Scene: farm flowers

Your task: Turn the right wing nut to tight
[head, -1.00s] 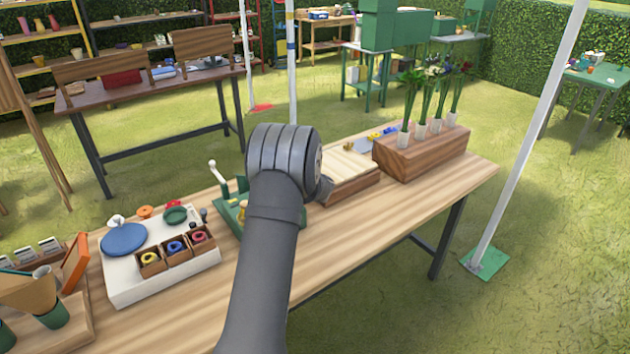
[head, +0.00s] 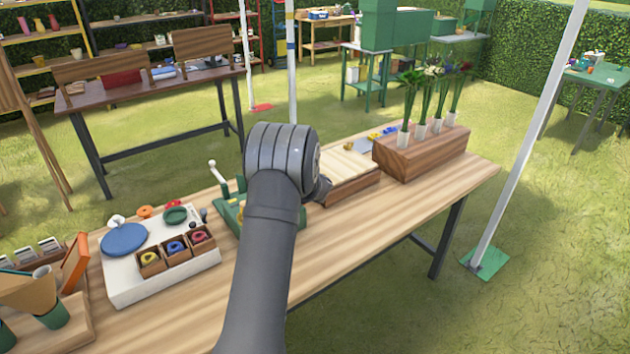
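A green fixture (head: 229,215) with a white-knobbed lever (head: 216,172) stands on the wooden table, left of and partly behind my arm. I cannot make out a wing nut; it may be on the hidden part of this fixture or too small to tell. My arm crosses the middle of the view and its thick wrist covers the area behind it. My gripper is hidden behind my own arm, so its fingers do not show.
On the table (head: 330,236), a white board (head: 125,293) with a blue disc (head: 124,240) and small boxes of coloured rings lies left. A pale slatted tray (head: 347,168) and a wooden block (head: 425,158) with flower tubes stand right. The front right tabletop is clear.

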